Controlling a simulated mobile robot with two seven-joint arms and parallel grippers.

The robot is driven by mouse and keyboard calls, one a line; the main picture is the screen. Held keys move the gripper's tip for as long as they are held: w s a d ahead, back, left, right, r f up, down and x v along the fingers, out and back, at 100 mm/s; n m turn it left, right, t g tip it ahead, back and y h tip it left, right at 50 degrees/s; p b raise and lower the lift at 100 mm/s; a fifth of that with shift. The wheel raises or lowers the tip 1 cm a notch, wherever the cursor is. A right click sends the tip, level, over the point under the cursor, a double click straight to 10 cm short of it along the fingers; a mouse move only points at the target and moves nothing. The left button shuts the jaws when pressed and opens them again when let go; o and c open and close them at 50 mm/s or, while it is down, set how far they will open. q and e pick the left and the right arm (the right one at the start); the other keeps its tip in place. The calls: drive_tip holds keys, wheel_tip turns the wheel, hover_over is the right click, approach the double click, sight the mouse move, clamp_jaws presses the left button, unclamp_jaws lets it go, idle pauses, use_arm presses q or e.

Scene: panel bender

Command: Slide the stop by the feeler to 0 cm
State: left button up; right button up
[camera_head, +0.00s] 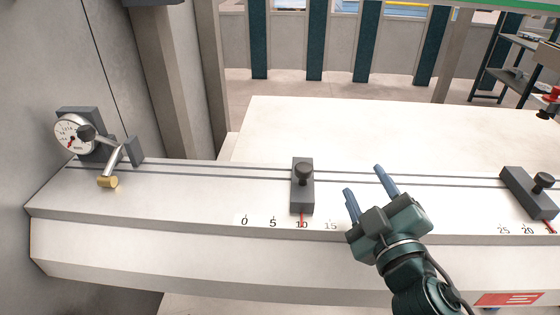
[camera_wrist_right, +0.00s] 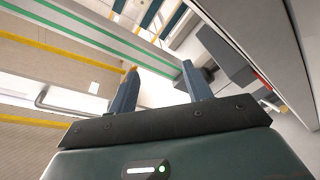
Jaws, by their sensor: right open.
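The stop nearer the feeler (camera_head: 303,195) is a dark grey block with a black round knob on the rail. Its red pointer is at 10 on the left scale (camera_head: 288,223). The feeler (camera_head: 112,160) is a metal arm with a brass tip beside a dial gauge (camera_head: 74,135) at the left end. My right gripper (camera_head: 363,180) is open and empty, to the right of this stop and apart from it. In the right wrist view its fingers (camera_wrist_right: 160,68) are spread, with a dark block and knob (camera_wrist_right: 225,58) beyond the right finger. My left gripper is out of view.
A second stop (camera_head: 530,193) with a knob stands at the right by another scale, its pointer just right of 20. The grooved rail (camera_head: 200,180) between the feeler and the nearer stop is clear. A pale flat table (camera_head: 350,125) lies behind; a grey wall (camera_head: 50,60) stands left.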

sight(307, 173)
drive_tip(key=s+a+m+g+y, duration=0.2)
drive_tip(key=s+a+m+y, duration=0.1)
drive_tip(key=s+a+m, duration=0.4)
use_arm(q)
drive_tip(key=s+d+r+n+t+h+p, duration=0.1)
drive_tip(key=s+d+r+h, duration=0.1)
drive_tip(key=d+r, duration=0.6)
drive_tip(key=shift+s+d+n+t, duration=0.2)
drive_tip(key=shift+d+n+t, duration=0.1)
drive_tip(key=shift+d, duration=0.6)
use_arm(e)
drive_tip(key=shift+m, duration=0.3)
drive_tip(key=x, duration=0.4)
drive_tip(key=d+x, duration=0.1)
drive_tip(key=x, duration=0.8)
drive_tip(key=shift+w+d+f, duration=0.15)
drive_tip(key=shift+w+d, duration=0.2)
drive_tip(key=shift+w, duration=0.05)
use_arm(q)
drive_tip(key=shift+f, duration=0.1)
use_arm(e)
clamp_jaws()
